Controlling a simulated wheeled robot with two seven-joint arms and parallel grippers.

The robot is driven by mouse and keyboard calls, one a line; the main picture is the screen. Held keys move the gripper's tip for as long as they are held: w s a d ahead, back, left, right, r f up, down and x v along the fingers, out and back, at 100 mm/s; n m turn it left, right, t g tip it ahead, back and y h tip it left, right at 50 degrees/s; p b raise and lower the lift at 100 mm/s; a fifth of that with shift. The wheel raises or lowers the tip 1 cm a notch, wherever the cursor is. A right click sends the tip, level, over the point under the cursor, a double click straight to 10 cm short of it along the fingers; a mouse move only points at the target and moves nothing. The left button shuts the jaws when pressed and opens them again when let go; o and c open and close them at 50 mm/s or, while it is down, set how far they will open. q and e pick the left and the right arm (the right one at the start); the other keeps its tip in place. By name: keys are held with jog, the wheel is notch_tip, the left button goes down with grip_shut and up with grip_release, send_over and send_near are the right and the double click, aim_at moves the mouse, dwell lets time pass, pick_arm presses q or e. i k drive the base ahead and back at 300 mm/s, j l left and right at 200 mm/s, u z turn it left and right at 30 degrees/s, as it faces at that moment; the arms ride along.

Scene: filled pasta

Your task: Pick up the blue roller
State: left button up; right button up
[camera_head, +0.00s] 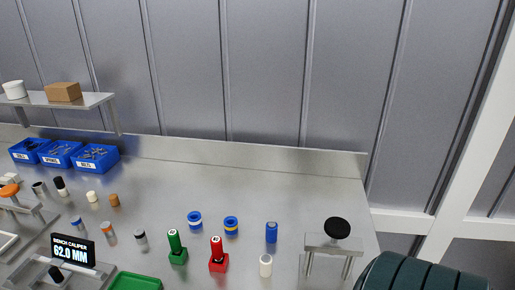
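A small blue cylinder (271,233), which looks like the blue roller, stands upright on the metal bench toward the right. A white cylinder (265,265) stands in front of it, apart from it.
Green (177,247) and red (218,255) stands hold pieces left of the white cylinder. A metal stand with a black knob (337,228) is close on the right. Bench behind the cylinder is clear.

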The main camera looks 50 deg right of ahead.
aim_at(271, 233)
jog(key=z, duration=1.5)
jog(key=k+j+z, duration=0.15)
jog(key=k+j, duration=0.2)
jog(key=j, duration=0.15)
